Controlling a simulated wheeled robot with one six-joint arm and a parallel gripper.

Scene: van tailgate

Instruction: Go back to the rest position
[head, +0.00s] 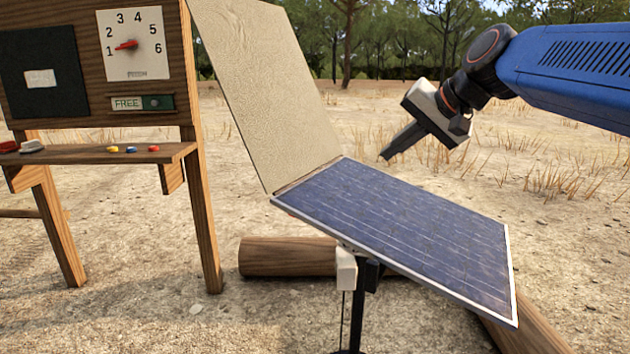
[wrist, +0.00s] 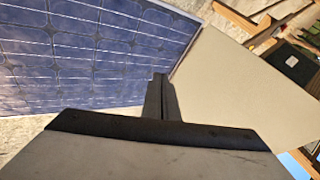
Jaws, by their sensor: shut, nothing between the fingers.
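My gripper (head: 388,156) hangs from the blue arm at the upper right in the head view. It points down and to the left, above and behind the far edge of the solar panel (head: 410,235). In the wrist view my gripper (wrist: 160,78) has its fingers together with nothing between them. The panel also shows in the wrist view (wrist: 80,50), at the upper left. A tan board (head: 268,90) stands tilted up along the panel's left edge in the head view. In the wrist view the board (wrist: 235,85) lies right of the fingers.
A wooden stand with a dial (head: 134,45), a "FREE" sign (head: 140,103) and a shelf (head: 100,154) of small items is at the left. A log (head: 290,256) lies behind the panel's post (head: 360,300). Open dry ground is at the right, trees beyond.

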